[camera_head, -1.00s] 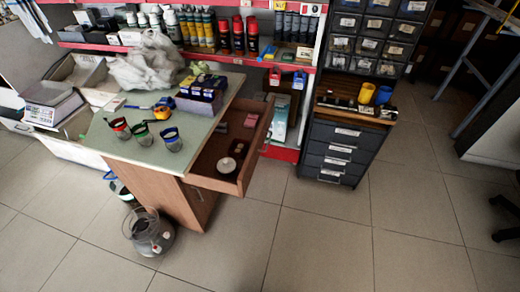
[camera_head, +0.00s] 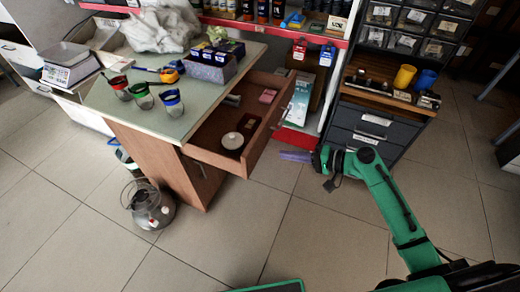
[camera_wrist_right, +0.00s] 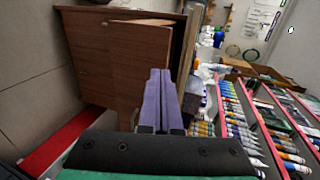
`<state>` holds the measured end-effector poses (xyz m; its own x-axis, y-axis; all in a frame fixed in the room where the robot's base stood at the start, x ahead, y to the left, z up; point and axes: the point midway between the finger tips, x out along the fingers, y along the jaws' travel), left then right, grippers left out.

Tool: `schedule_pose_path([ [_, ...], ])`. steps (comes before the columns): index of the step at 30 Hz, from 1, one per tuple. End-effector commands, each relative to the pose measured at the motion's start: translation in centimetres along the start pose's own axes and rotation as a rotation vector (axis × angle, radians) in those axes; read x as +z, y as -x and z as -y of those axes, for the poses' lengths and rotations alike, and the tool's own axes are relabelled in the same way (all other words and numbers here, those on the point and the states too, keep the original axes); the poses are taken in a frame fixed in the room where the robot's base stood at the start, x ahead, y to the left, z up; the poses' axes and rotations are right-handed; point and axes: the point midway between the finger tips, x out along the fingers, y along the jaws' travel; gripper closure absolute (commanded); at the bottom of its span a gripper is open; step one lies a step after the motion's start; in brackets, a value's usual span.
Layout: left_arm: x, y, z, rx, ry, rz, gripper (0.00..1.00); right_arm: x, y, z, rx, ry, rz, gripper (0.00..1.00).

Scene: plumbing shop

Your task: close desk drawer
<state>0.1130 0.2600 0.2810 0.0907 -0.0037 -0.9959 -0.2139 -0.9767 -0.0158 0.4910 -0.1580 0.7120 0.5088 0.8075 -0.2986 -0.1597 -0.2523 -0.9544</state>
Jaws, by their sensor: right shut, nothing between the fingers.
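The desk drawer (camera_head: 223,151) stands pulled out from the right side of the desk (camera_head: 180,104). Several small items lie inside it, among them a round white one and a pink one. My right gripper (camera_head: 284,156) has purple fingers and is to the right of the drawer front (camera_head: 268,126), apart from it. In the right wrist view the shut fingers (camera_wrist_right: 158,84) point toward the brown wooden desk side and drawer front, with nothing between them. My left gripper does not show.
Cups (camera_head: 142,96), a box of small packets (camera_head: 211,62) and a scale (camera_head: 68,64) are on the desk. A dark drawer cabinet (camera_head: 362,132) stands behind my right arm. The front floor is clear.

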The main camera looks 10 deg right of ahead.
Motion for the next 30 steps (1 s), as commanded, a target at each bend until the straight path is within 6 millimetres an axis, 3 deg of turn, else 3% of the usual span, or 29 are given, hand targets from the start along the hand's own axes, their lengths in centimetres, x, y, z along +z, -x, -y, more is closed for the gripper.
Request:
schedule_pose_path([
  [6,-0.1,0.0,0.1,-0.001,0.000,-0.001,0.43,-0.1,-5.0,0.1,-0.003,-0.001,-0.001,1.00],
  [12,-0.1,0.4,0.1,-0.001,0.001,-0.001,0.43,0.0,-8.2,1.0,-0.001,0.001,-0.001,1.00],
  [30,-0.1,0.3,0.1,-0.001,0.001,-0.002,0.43,0.0,-9.6,1.2,0.001,0.001,-0.002,1.00],
])
